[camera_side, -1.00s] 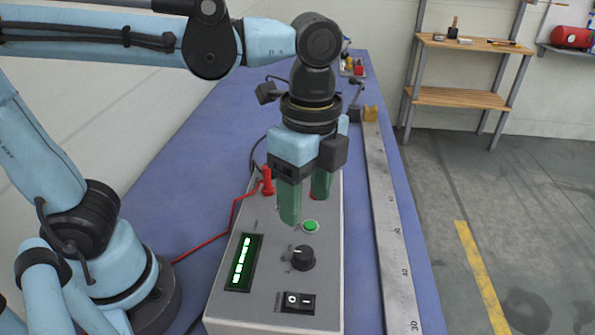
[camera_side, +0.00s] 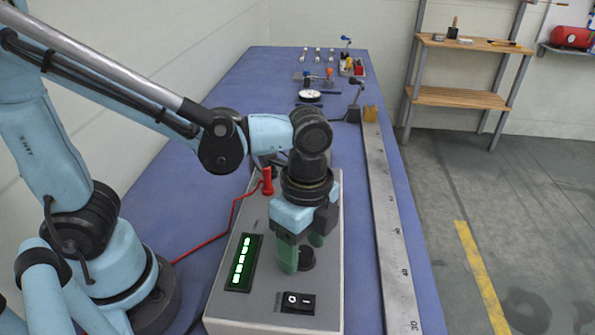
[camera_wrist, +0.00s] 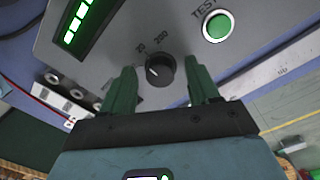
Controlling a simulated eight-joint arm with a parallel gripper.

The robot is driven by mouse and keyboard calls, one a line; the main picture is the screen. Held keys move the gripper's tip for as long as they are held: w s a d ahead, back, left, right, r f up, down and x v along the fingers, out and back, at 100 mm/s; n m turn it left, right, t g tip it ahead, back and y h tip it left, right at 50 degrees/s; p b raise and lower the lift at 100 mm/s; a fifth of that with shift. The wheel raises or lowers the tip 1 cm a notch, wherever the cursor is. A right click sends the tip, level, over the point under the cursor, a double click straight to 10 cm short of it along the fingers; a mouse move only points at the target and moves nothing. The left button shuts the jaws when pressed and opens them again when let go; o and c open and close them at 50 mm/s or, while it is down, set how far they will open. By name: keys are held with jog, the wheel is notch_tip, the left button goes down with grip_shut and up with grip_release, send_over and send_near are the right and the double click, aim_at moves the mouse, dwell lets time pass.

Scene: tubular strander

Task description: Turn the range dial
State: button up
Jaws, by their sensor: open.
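The range dial (camera_wrist: 160,70) is a round black knob with a white pointer mark on the grey meter box. The labels 20 and 200 show beside it in the wrist view. The pointer is on the side nearer the 20, but its exact setting is hard to read. My gripper (camera_wrist: 160,64) is open, with one green finger on either side of the dial and a gap to each. In the side view my gripper (camera_side: 301,256) is low over the box, and its fingers partly hide the dial (camera_side: 308,260).
The box also carries a green-lit bar display (camera_side: 243,262), a black power switch (camera_side: 298,301) and a green TEST button (camera_wrist: 217,27). A red plug (camera_side: 267,182) with a red lead stands at the back. A long steel ruler (camera_side: 388,220) lies to the right.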

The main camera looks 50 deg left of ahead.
jog(key=c, duration=1)
jog(key=shift+c, duration=0.2)
jog(key=shift+n, duration=0.4)
jog(key=n, duration=0.3)
jog(key=shift+n, duration=0.3)
jog(key=shift+s+n, duration=0.1)
jog(key=shift+n, duration=2.2)
jog(key=shift+h, duration=0.3)
jog(key=o, duration=1)
